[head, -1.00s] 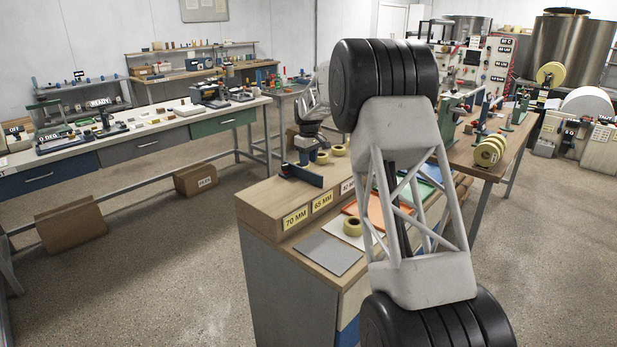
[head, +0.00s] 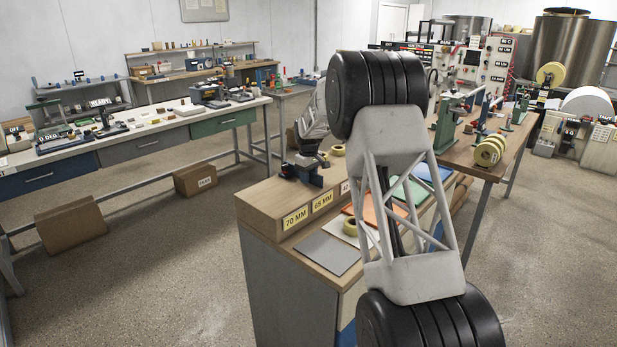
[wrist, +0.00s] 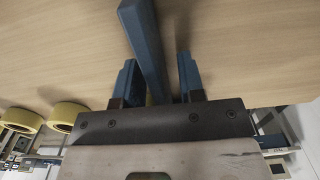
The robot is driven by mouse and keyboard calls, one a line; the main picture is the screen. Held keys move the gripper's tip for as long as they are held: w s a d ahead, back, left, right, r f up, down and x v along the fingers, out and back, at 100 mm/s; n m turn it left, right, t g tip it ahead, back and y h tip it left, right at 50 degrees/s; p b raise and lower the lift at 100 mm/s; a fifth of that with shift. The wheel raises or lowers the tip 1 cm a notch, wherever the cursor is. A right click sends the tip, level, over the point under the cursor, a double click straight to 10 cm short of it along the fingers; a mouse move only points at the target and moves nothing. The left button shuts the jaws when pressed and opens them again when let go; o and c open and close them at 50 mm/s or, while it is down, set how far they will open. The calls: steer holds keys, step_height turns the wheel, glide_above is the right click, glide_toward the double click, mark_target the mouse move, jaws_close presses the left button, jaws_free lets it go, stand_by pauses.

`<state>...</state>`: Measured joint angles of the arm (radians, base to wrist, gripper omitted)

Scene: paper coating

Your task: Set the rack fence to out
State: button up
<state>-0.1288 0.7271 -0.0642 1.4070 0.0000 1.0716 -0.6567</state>
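The rack fence (head: 316,177) is a dark blue bar standing on the wooden rack top, left of my arm in the head view. In the wrist view the fence (wrist: 146,40) runs from the upper left down between my two fingers. My gripper (wrist: 158,80) is low over the wood, its blue fingers apart on either side of the bar. A narrow gap shows beside each finger, so it does not look clamped. In the head view my gripper (head: 308,165) is at the fence and partly hides it.
Bare wood surrounds the fence in the wrist view.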

mark_target(271, 202)
steer(key=shift+c, duration=0.3)
jaws_close()
steer(key=s+a, duration=1.3)
steer(key=shift+s+a, duration=0.15)
steer(key=shift+o, duration=0.3)
jaws_free()
step_height(271, 202, up, 8)
stand_by(0.7)
